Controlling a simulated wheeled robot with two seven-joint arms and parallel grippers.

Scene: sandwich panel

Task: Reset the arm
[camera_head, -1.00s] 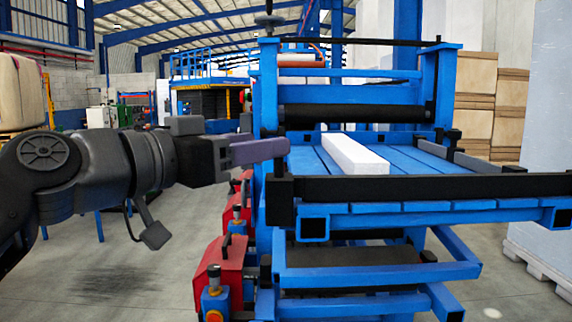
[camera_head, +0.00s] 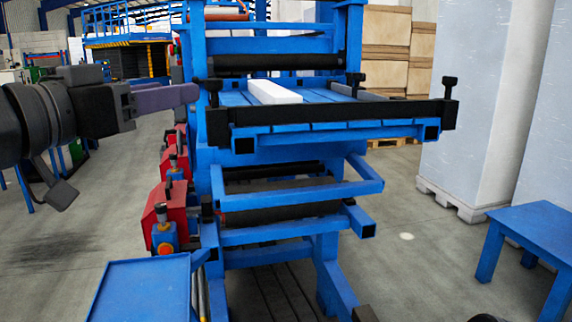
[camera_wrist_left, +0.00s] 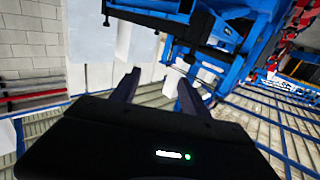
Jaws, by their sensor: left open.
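My left arm comes in from the left in the head view. Its gripper (camera_head: 166,98) is raised beside the left side of the blue machine (camera_head: 222,170), with its purple-grey fingers pointing right. In the left wrist view the two fingers of the left gripper (camera_wrist_left: 158,92) stand apart with nothing between them. A white block (camera_head: 273,92) lies on the blue slatted bed of the machine, away from the gripper. My right gripper is not in view.
Red and blue units (camera_head: 166,215) line the machine's left side. A blue tray-like surface (camera_head: 142,290) is at the lower left. A blue table (camera_head: 535,235) stands at the right, near tall white wrapped stacks (camera_head: 478,110) on a pallet. Grey floor between is clear.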

